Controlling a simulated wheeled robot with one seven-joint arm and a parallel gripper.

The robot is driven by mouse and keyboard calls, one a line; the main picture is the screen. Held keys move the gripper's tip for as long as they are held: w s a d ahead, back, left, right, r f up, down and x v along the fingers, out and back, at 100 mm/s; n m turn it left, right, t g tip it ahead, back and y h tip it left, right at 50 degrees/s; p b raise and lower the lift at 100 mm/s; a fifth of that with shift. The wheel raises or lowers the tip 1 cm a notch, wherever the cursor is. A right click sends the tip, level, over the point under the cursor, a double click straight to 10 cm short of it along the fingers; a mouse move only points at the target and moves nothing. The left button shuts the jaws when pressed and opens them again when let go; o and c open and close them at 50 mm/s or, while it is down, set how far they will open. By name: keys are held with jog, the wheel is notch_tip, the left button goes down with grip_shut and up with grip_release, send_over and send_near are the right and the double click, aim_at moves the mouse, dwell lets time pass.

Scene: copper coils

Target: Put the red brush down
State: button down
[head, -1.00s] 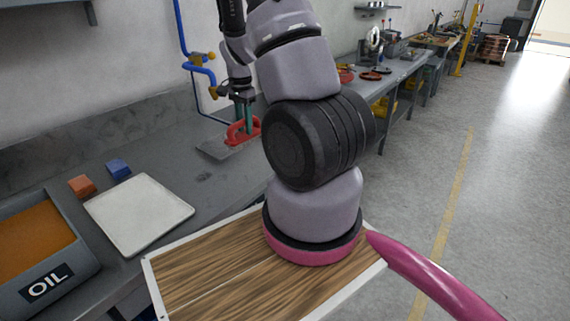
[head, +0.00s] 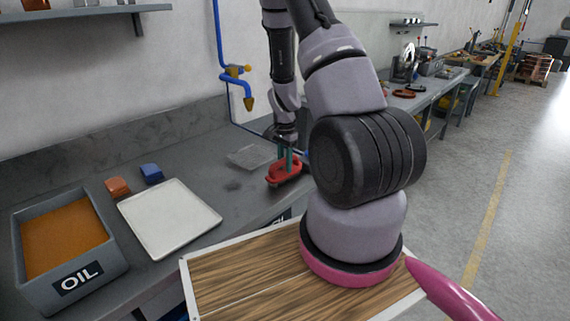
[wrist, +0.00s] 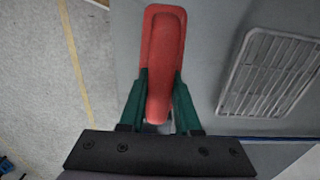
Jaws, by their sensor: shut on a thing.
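The red brush (head: 284,173) is between the green fingers of my gripper (head: 289,160), over the grey workbench (head: 225,205) close to its front edge. In the wrist view the red brush (wrist: 163,45) points away between the two fingers of my gripper (wrist: 160,92), which is shut on it. The bench shows to its right there and the floor to its left. I cannot tell whether the brush touches the bench top. Its underside is hidden.
A grey grate (head: 252,157) lies behind the brush. A white tray (head: 170,218), an OIL bin (head: 70,245), an orange block (head: 117,187) and a blue block (head: 151,173) stand left. A blue pipe (head: 219,45) runs down the wall.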

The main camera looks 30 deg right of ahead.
jog(key=c, duration=0.6)
grip_release()
jog(key=shift+f, duration=0.1)
jog(key=s+a+r+n+t+y, duration=0.1)
jog(key=s+a+r, duration=0.15)
jog(key=r, duration=0.75)
jog(key=s+a+r+n+t, duration=0.1)
jog(key=a+r+n, duration=0.15)
jog(key=r, duration=0.85)
jog(key=s+a+r+n+t+y, duration=0.1)
jog(key=s+a+r+t, duration=0.15)
jog(key=r, duration=0.75)
jog(key=s+a+r+n+t, duration=0.1)
jog(key=s+r, duration=0.2)
jog(key=s, duration=0.1)
jog(key=s+a+r+n, duration=0.2)
jog(key=s+r, duration=0.2)
jog(key=s, duration=0.1)
jog(key=s+a+r+n+t, duration=0.1)
jog(key=s+a+r+n, duration=0.1)
jog(key=s+r, duration=0.2)
jog(key=shift+s+a+n+t, duration=0.25)
jog(key=shift+t, duration=0.1)
